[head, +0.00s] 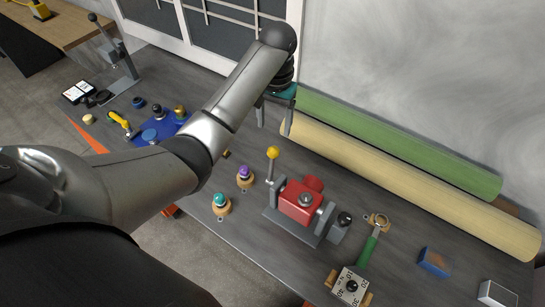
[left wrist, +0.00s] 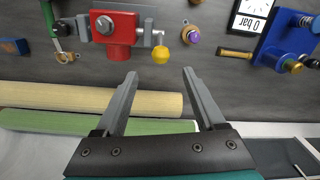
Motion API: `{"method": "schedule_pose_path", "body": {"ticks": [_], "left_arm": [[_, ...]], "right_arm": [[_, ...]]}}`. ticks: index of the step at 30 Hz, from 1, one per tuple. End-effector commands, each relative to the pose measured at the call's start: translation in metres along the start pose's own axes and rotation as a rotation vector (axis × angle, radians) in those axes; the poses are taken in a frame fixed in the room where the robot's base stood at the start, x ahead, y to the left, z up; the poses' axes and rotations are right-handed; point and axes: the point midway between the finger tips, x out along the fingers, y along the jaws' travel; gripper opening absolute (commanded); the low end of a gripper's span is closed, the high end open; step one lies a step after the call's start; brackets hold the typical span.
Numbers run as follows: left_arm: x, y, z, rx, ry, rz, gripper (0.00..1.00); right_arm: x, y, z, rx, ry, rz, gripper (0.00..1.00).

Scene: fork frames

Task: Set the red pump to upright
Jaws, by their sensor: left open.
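The red pump (head: 301,203) sits between two grey brackets on a grey base on the bench. A round grey fitting is on its box-shaped body, and a red cylinder sticks out on its wall side. A lever with a yellow ball (head: 272,153) stands at its left bracket. In the left wrist view the pump (left wrist: 117,37) and yellow ball (left wrist: 161,53) appear at the top, the ball beyond the gap between my fingers. My left gripper (head: 275,120) is open and empty, apart from the pump on the wall side; it fills the left wrist view's middle (left wrist: 160,73). My right gripper is not seen.
Beige (head: 420,190) and green (head: 400,145) rolls lie along the wall. A purple knob (head: 244,172) and a teal knob (head: 220,200) are left of the pump. A green-handled valve (head: 368,248) and a dial box (head: 350,286) are on its right. A blue plate (head: 140,138) holds fittings.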

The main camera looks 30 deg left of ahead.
Motion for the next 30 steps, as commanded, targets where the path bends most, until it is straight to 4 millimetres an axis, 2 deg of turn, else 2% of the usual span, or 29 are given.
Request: {"method": "schedule_pose_path", "body": {"ticks": [5, 8, 21, 30], "left_arm": [[0.009, -0.001, -0.001, -0.004, -0.007, 0.0, 0.72], [0.025, -0.001, 0.0, -0.005, -0.008, -0.001, 0.72], [0.115, -0.001, 0.0, -0.003, -0.006, 0.0, 0.72], [0.146, -0.001, -0.001, -0.003, -0.002, -0.001, 0.72]], "right_arm": [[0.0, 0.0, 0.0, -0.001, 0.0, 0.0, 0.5], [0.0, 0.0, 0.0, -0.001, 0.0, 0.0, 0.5], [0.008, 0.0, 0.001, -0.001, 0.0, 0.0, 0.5], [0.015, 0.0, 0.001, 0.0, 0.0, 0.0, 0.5]]}}
